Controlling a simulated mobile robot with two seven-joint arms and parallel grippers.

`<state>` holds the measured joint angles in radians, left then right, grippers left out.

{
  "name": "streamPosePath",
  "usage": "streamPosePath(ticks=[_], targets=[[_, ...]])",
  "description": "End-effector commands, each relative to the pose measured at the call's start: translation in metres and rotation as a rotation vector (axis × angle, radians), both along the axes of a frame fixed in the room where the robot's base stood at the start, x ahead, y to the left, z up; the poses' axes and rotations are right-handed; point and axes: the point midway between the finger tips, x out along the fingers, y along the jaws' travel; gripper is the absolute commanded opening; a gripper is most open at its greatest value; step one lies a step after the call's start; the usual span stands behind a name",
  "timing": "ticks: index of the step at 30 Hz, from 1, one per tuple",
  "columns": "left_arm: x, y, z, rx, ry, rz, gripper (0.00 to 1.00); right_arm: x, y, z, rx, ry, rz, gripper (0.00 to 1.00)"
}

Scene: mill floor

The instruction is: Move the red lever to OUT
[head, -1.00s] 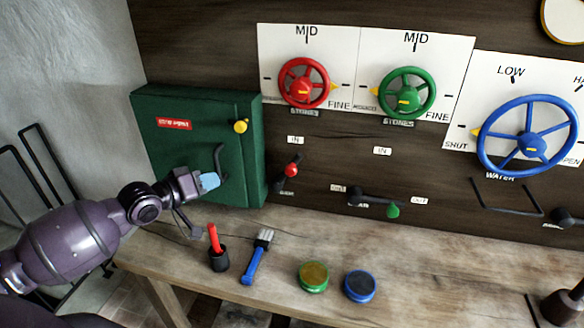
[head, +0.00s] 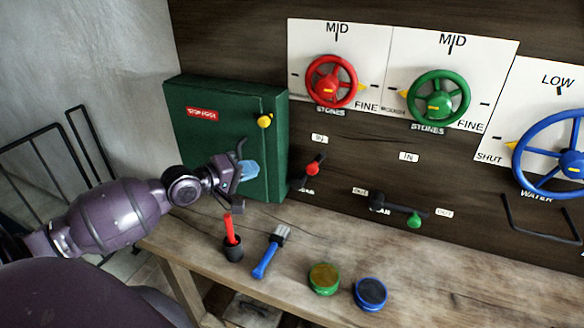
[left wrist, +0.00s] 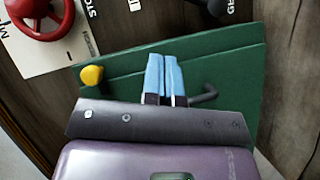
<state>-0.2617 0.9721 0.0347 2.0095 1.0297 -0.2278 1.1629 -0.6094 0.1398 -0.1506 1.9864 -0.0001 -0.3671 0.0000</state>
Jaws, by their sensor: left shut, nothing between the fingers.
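The red lever's knob (head: 312,169) is on the dark wall panel, just right of the green box, under a label reading IN. Its dark arm slants from the knob down and left; a label at its lower end is too small to read. My left gripper (head: 249,170) is shut and empty in front of the green box door, left of the red lever and apart from it. In the left wrist view its light blue fingertips (left wrist: 164,75) are together over the green door. The red lever is not clearly seen there. My right gripper is not in view.
The green box (head: 225,130) has a yellow knob (head: 264,121) and a dark handle. A green lever (head: 414,220) is to the right, below wheels.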

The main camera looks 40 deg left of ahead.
Motion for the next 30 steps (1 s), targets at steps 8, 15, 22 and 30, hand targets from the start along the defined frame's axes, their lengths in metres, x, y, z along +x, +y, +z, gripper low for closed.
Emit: streamPosePath(ticks=[8,15,22,30], targets=[[0.019,-0.006,-0.003,0.000,-0.003,0.000,0.00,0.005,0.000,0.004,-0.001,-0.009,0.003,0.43],[0.051,-0.015,-0.009,0.000,-0.003,-0.001,0.00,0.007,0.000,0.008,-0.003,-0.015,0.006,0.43],[0.082,-0.024,-0.016,0.000,-0.002,0.000,0.00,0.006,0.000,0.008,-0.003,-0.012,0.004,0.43],[0.104,-0.046,-0.026,-0.002,0.000,-0.001,0.00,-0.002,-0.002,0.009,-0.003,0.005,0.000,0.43]])
